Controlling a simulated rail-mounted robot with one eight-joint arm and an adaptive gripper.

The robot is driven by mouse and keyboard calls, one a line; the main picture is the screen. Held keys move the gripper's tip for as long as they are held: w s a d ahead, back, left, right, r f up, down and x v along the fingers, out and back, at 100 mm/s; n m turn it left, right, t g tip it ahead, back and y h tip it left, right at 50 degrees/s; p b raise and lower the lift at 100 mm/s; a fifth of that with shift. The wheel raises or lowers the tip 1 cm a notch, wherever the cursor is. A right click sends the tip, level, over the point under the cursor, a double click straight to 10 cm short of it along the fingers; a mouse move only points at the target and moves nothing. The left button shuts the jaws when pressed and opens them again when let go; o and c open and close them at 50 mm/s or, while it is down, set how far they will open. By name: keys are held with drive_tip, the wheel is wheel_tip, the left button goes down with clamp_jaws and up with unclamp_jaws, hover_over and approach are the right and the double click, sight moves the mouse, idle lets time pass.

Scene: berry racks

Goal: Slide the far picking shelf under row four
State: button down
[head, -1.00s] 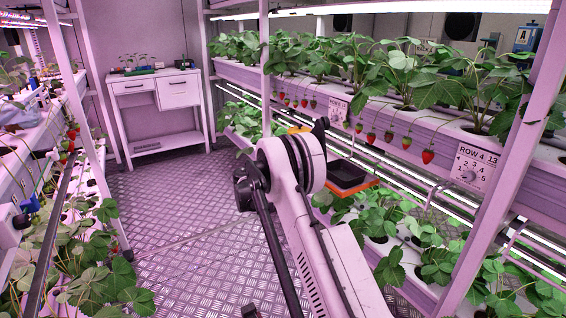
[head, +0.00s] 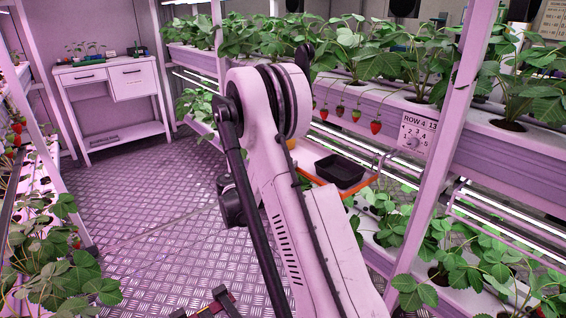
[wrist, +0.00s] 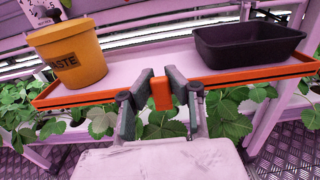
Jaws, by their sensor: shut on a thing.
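The picking shelf is a pale board with an orange rim (wrist: 215,83), seen across the wrist view. My gripper (wrist: 160,92) is shut on an orange tab at the middle of its front edge. A yellow waste bucket (wrist: 68,57) stands on the shelf's left part and a black tray (wrist: 248,45) on its right part. In the head view the shelf's orange rim (head: 362,188) and the black tray (head: 339,170) show beyond my arm, below the row four gutter (head: 480,145). My arm hides the gripper and the shelf's left part there.
The row four sign (head: 412,136) hangs on the gutter, close to a rack post (head: 455,110). Red strawberries (head: 375,127) hang above the shelf. Lower plants (head: 440,255) grow below and right of it. A white cabinet (head: 110,85) stands at the back. The metal floor (head: 150,210) is open.

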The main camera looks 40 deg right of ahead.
drive_tip(key=shift+s, duration=0.2)
drive_tip(key=c, duration=1.6)
unclamp_jaws()
drive_tip(key=shift+a, duration=0.1)
drive_tip(key=a, duration=1.2)
drive_tip(key=shift+w, duration=0.3)
